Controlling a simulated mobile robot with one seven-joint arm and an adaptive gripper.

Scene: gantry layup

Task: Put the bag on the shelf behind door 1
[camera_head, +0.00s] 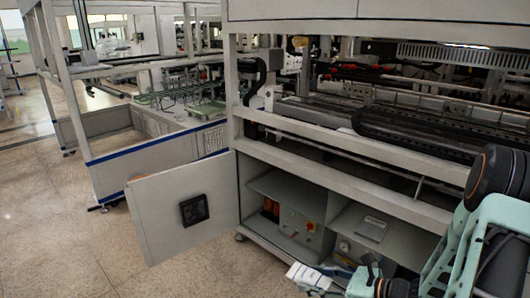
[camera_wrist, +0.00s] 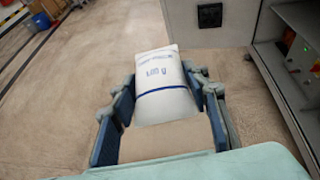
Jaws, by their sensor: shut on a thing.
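My gripper (camera_head: 345,282) is shut on a white bag (camera_head: 306,276) with blue print and a blue band. In the wrist view the bag (camera_wrist: 160,75) sits between the two fingers (camera_wrist: 163,95), above the floor. In the head view the bag is at the bottom, in front of the low cabinet. A light grey door (camera_head: 160,215) with a black handle stands swung open left of the cabinet; no number is readable on it. The door's lower part (camera_wrist: 205,36) shows at the top of the wrist view. A grey shelf (camera_head: 300,193) shows inside the open cabinet.
Inside the cabinet are a grey box with a red button (camera_head: 308,226), orange parts (camera_head: 270,207) and a flat grey case (camera_head: 372,228). The white gantry frame and its rail (camera_head: 350,150) stand above. The floor (camera_head: 60,230) on the left is clear.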

